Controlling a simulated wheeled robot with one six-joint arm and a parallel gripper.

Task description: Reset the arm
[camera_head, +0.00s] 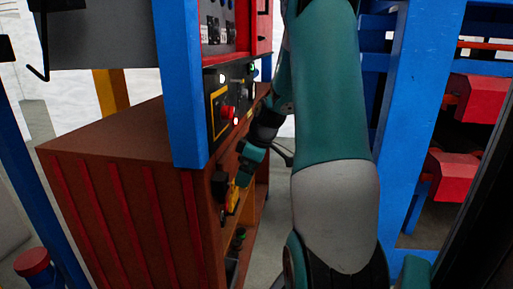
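My teal and grey arm fills the centre right of the view. Its wrist reaches down behind the big link, and my gripper (243,172) is at the right edge of the brown cabinet. The fingers are small and dark, so I cannot tell whether they are open or shut. A black control panel (232,90) with a yellow-framed area and a red button (227,111) is above and left of the gripper. A small yellow thing (233,197) shows just below the gripper; I cannot tell whether they touch.
The brown cabinet (120,180) with red ribs stands at left, its open shelves facing right. Blue posts (181,80) rise in front of the panel and at right (420,110). Red blocks (455,178) sit on a blue rack at far right. Grey floor shows between cabinet and arm.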

